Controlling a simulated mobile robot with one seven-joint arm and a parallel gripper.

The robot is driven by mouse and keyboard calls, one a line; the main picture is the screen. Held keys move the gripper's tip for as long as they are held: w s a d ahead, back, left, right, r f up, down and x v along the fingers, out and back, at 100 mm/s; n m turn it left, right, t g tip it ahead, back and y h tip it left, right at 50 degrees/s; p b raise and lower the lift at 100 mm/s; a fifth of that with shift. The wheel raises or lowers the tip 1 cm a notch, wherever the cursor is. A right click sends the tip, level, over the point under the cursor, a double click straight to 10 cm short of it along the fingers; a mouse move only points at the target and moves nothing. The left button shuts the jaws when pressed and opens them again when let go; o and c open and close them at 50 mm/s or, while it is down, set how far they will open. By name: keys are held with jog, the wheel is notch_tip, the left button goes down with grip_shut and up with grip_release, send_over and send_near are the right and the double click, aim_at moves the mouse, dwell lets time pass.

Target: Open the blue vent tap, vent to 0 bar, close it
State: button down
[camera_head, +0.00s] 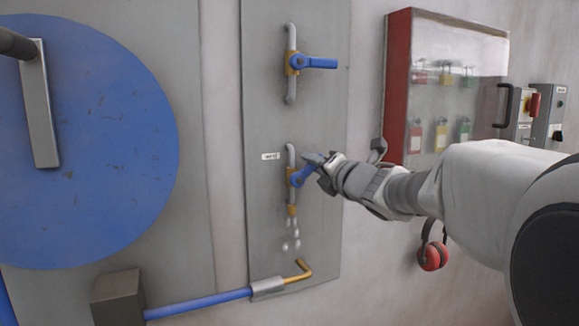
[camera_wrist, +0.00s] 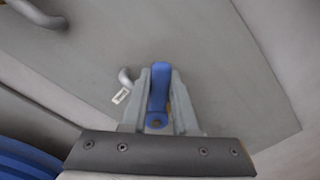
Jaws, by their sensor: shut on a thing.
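The blue vent tap (camera_head: 300,176) is the lower of two blue taps on the grey panel, beside a small white label (camera_head: 270,156). Its handle is tilted, slanting up to the right from the brass body. Pale puffs show below its outlet. My gripper (camera_head: 318,171) reaches in from the right and is shut on the handle. In the wrist view the blue handle (camera_wrist: 159,92) sits between the two fingers of my gripper (camera_wrist: 160,98). The fingers hide part of the handle. No pressure gauge can be made out.
The upper blue tap (camera_head: 318,63) has its handle level, pointing right. A large blue disc (camera_head: 90,140) with a grey handle stands at the left. A blue lever (camera_head: 200,303) is below.

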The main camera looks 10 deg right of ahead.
jog(key=c, duration=0.7)
grip_release()
jog(key=shift+s, duration=0.1)
jog(key=p+v, duration=0.2)
jog(key=v, duration=1.5)
jog(key=shift+s, duration=0.1)
